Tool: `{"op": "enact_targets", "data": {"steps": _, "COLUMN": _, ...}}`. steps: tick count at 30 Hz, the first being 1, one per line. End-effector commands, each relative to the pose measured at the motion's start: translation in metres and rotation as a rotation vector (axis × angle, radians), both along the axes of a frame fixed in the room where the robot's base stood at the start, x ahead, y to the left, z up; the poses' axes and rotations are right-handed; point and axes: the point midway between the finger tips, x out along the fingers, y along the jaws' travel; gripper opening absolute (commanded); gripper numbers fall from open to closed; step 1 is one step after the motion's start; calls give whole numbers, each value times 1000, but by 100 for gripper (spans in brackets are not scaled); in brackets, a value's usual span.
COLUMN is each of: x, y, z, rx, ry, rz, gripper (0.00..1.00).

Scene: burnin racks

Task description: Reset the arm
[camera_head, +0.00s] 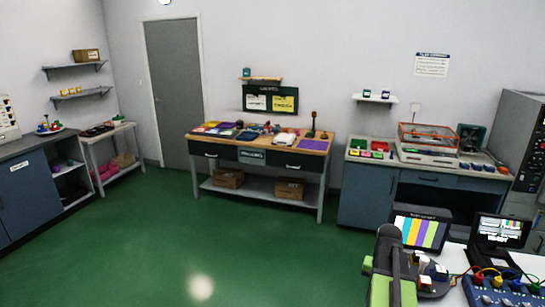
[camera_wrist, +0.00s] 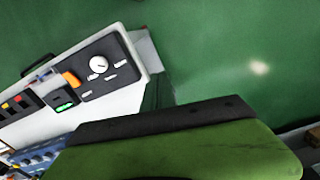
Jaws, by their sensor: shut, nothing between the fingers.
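My gripper (camera_wrist: 175,125) fills the lower part of the wrist view as a green body with a dark edge. It is shut and I see nothing held in it. In the head view my dark and green arm rises at the lower right, in front of a bench with screens. Its fingertips cannot be made out there.
In the head view a striped screen (camera_head: 421,232) and a blue box (camera_head: 490,293) stand close to my arm. The green floor (camera_head: 200,250) is open at left.

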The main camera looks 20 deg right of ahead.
Motion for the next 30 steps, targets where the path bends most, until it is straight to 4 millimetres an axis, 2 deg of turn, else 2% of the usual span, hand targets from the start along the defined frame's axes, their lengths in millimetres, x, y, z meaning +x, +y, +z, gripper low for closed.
{"op": "enact_targets", "data": {"steps": 1, "x": 25, "y": 43, "z": 0, "rx": 0, "ry": 0, "rz": 84, "gripper": 0}}
{"op": "enact_targets", "data": {"steps": 2, "x": 37, "y": 67, "z": 0, "rx": 0, "ry": 0, "rz": 131, "gripper": 0}}
{"op": "enact_targets", "data": {"steps": 3, "x": 51, "y": 99, "z": 0, "rx": 0, "ry": 0, "rz": 194, "gripper": 0}}
{"op": "enact_targets", "data": {"steps": 5, "x": 69, "y": 149, "z": 0, "rx": 0, "ry": 0, "rz": 292, "gripper": 0}}
{"op": "enact_targets", "data": {"steps": 6, "x": 77, "y": 183, "z": 0, "rx": 1, "ry": 1, "rz": 359, "gripper": 0}}
{"op": "enact_targets", "data": {"steps": 8, "x": 85, "y": 234, "z": 0, "rx": 0, "ry": 1, "rz": 457, "gripper": 0}}
{"op": "enact_targets", "data": {"steps": 9, "x": 87, "y": 265, "z": 0, "rx": 0, "ry": 1, "rz": 519, "gripper": 0}}
{"op": "enact_targets", "data": {"steps": 12, "x": 85, "y": 330, "z": 0, "rx": 0, "ry": 0, "rz": 655, "gripper": 0}}
{"op": "enact_targets", "data": {"steps": 15, "x": 76, "y": 370, "z": 0, "rx": 0, "ry": 0, "rz": 750, "gripper": 0}}
{"op": "enact_targets", "data": {"steps": 16, "x": 72, "y": 376, "z": 0, "rx": 0, "ry": 0, "rz": 772, "gripper": 0}}
{"op": "enact_targets", "data": {"steps": 18, "x": 63, "y": 374, "z": 0, "rx": 0, "ry": 0, "rz": 796, "gripper": 0}}
{"op": "enact_targets", "data": {"steps": 30, "x": 67, "y": 372, "z": 0, "rx": 0, "ry": 0, "rz": 816, "gripper": 0}}
